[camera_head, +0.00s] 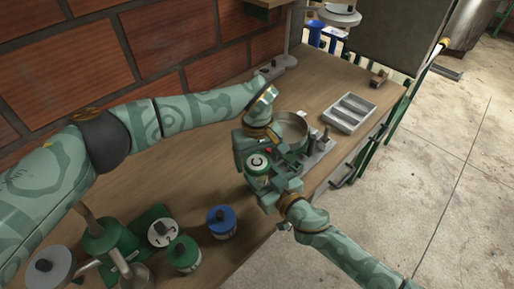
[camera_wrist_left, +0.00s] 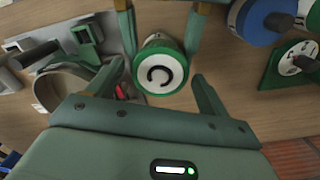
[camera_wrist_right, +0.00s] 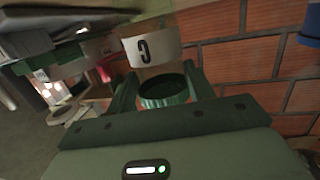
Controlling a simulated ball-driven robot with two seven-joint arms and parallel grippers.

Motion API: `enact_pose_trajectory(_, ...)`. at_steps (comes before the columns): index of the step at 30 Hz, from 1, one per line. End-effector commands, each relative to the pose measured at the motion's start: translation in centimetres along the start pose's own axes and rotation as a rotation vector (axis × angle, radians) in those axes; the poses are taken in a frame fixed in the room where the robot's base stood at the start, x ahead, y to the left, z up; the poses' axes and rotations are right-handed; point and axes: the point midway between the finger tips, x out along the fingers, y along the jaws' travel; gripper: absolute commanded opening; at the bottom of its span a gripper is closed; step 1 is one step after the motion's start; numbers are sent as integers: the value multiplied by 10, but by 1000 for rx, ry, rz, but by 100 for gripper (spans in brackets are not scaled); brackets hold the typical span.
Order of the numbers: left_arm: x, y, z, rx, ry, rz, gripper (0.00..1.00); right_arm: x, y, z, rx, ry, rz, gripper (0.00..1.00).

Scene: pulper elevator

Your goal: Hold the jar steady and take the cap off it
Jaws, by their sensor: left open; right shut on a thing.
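The jar (camera_head: 258,163) is in the middle of the head view, with a white round top marked with a dark C and a green rim. In the left wrist view its cap (camera_wrist_left: 160,70) faces the camera. My right gripper (camera_head: 273,182) is shut on the jar from the front. In the right wrist view its fingers flank a green ring (camera_wrist_right: 163,92), with a white C-marked surface (camera_wrist_right: 152,48) beyond. My left gripper (camera_head: 255,147) is open over the jar. Its fingertips (camera_wrist_left: 158,76) stand either side of the cap with visible gaps. The jar's underside is hidden.
A round metal pan (camera_head: 291,127) stands close behind the grippers. A grey compartment tray (camera_head: 350,112) lies at the right. A blue jar (camera_head: 221,224), a green jar (camera_head: 184,258) and a green stand (camera_head: 158,218) are at the front left. The brick wall (camera_head: 160,50) is behind.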

Motion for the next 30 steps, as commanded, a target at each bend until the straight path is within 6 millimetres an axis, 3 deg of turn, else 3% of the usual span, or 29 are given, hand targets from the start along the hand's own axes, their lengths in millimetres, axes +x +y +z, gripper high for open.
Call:
enact_pose_trajectory(8, 3, 0, 0, 0, 1, 0, 79, 0, 0, 0, 0, 0, 0, 0)
enact_pose_trajectory(13, 2, 0, 0, 0, 1, 0, 37, 0, 0, 0, 0, 0, 0, 0)
enact_pose_trajectory(14, 2, 0, 0, 0, 1, 0, 34, 0, 0, 0, 0, 0, 0, 0)
enact_pose_trajectory(19, 2, 0, 0, -11, 1, 0, 34, 0, 0, 0, 0, 0, 0, 0)
enact_pose_trajectory(25, 2, 0, -1, -251, 3, 1, 34, 0, 0, 0, 0, 0, 0, 0)
enact_pose_trajectory(30, 2, 0, -1, -301, 2, 1, 34, 0, 0, 0, 0, 0, 0, 0)
